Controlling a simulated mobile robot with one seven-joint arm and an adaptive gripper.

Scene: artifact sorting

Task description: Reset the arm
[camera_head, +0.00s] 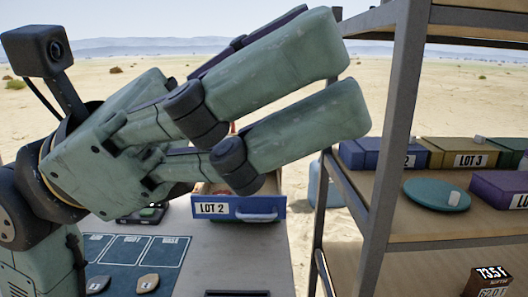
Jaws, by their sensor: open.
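My gripper (345,75) fills the upper left and middle of the head view, raised high and close to the camera.
A shelf unit (395,130) with a dark upright stands at the right, near the fingertips. It holds lot boxes (471,152) and a teal plate (436,194). An open LOT 2 drawer (238,208), a blue mat (140,268) and stone pieces (148,284) are on the table.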

